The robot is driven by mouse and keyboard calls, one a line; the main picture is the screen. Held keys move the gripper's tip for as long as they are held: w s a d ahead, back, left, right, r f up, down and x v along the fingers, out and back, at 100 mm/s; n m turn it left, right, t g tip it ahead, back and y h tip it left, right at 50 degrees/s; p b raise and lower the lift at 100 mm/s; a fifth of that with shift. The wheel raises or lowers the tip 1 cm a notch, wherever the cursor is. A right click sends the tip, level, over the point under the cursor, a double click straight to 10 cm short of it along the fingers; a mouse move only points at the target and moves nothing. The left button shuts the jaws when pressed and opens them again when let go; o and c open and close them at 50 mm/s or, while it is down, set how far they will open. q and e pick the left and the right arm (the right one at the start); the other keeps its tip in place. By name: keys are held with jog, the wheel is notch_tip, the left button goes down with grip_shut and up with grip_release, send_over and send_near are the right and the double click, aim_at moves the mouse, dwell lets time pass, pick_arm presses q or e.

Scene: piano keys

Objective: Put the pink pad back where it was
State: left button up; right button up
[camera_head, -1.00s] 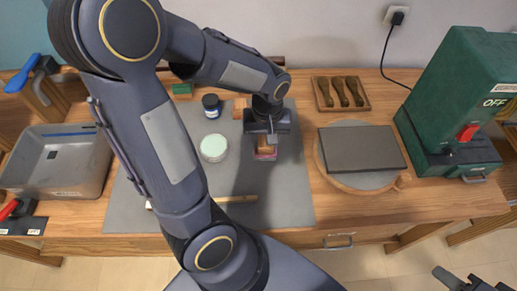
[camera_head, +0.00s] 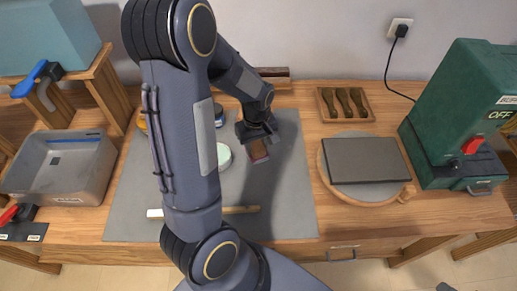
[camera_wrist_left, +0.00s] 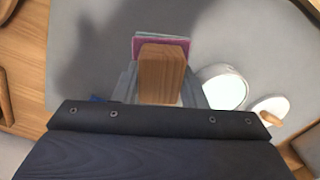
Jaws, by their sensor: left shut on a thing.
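The pink pad (camera_wrist_left: 152,40) shows as a thin pink edge at the far end of a wooden block (camera_wrist_left: 162,75) in the wrist view. In the head view the block (camera_head: 258,146) hangs tilted under my left gripper (camera_head: 256,132), with a dull pink edge at its lower end. My left gripper is shut on the block with the pad. They are over the grey mat (camera_head: 285,190); the exact height above it is hard to tell. Only a dark tip of my right gripper (camera_head: 446,287) shows at the bottom edge.
A round pale-topped tub (camera_head: 224,156) and a blue-lidded jar (camera_head: 219,113) stand left of the block, partly behind my arm. A wooden stick (camera_head: 240,210) lies on the mat. A grey slab (camera_head: 362,160) on a round board lies right. The mat's right half is clear.

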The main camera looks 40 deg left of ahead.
aim_at(258, 144)
pick_arm(q)
jog(key=shift+w+a+f, duration=0.2)
jog(key=shift+w+f, duration=0.25)
jog(key=shift+f, duration=0.15)
jog(key=shift+w+a+f, duration=0.2)
jog(key=shift+w+f, duration=0.25)
jog(key=shift+f, duration=0.1)
jog(key=shift+w+f, duration=0.15)
jog(key=shift+f, duration=1.55)
jog(key=shift+f, duration=0.25)
jog(key=o, duration=0.9)
jog(key=shift+r, duration=0.15)
